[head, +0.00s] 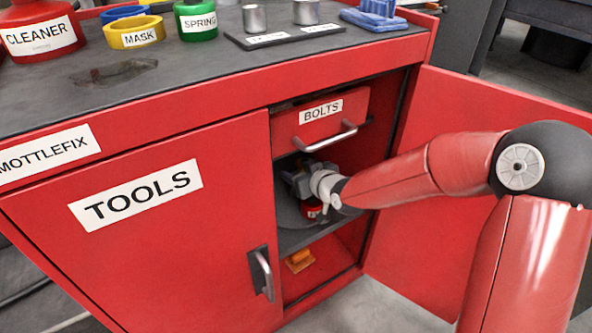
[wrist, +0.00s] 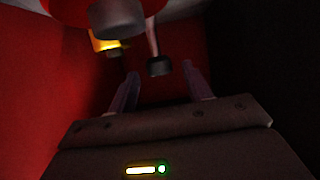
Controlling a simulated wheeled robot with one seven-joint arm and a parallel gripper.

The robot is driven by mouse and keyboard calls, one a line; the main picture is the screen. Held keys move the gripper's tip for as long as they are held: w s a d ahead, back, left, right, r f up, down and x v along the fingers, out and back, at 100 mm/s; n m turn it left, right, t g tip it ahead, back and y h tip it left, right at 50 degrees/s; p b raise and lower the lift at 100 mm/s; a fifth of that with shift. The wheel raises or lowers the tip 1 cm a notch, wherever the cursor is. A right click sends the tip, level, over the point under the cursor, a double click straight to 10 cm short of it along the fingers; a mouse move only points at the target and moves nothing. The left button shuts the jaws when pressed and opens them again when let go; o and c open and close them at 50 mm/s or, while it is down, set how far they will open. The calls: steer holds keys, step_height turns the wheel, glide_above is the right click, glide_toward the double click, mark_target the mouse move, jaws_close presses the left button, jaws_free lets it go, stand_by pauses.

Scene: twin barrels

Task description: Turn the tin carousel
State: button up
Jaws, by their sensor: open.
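The tin carousel (head: 289,216) appears as a dark grey round tray on the shelf inside the open right side of the red cabinet. A red tin (head: 312,210) shows on it, partly hidden by my arm. My gripper (head: 298,178) is inside this compartment, below the BOLTS drawer. In the wrist view my gripper (wrist: 160,70) is open, its two fingers apart. A dark knob-like end (wrist: 159,66) on a thin reddish post shows between or just beyond the fingertips; contact cannot be told. A red thing with a grey cap (wrist: 117,18) and a yellow thing (wrist: 104,42) show above.
The BOLTS drawer (head: 320,118) with its bar handle sits close above my gripper. The open red door (head: 480,170) stands to the right, behind my arm. The TOOLS door (head: 150,240) is shut. An orange object (head: 299,261) lies in the compartment below.

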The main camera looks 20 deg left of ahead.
steer(key=p+v, duration=0.1)
steer(key=v, duration=0.5)
steer(key=shift+s+d+r, duration=0.1)
steer(key=shift+s+d, duration=0.1)
steer(key=shift+d, duration=0.05)
steer(key=s+d+r+m+h+p, duration=0.25)
steer(key=d+r+h, duration=0.3)
steer(key=d, duration=0.45)
steer(key=s+d+r+m+h+p, duration=0.2)
steer(key=s+d+r+h+p, duration=0.3)
steer(key=d, duration=0.5)
steer(key=s+d+r+m+g+p, duration=0.1)
steer(key=s+d+r, duration=0.3)
steer(key=s, duration=0.4)
steer(key=s+d+r+m+g+p, duration=0.1)
steer(key=s+d+r+m, duration=0.3)
steer(key=s, duration=0.4)
steer(key=shift+s+d+r+g, duration=0.25)
steer(key=shift+d+r+g, duration=0.25)
steer(key=shift+r, duration=0.1)
